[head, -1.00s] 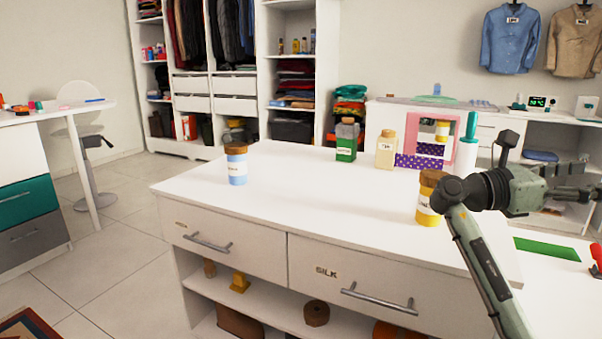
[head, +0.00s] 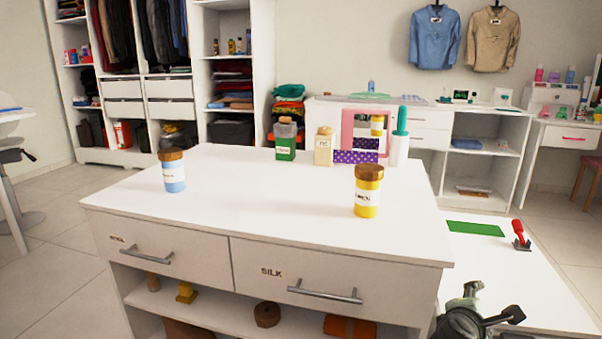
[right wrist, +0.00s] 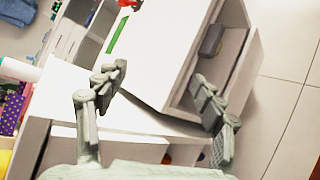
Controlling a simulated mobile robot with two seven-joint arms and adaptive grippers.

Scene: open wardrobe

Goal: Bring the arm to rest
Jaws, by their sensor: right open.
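My right gripper (right wrist: 160,80) is open in the right wrist view, with its two fingers well apart and nothing between them. In the head view part of my right arm (head: 462,318) shows low at the right, beside the right end of the white counter (head: 255,205). It is clear of the jars. Its fingers are hard to make out there. My left gripper is not in view.
On the counter stand a blue jar (head: 172,172), a yellow jar (head: 367,195), a green bottle (head: 285,142), a cream bottle (head: 323,150) and a pink-framed mirror (head: 347,128). A lower white table with a green mat (head: 474,229) and a red-handled tool (head: 520,238) lies to the right.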

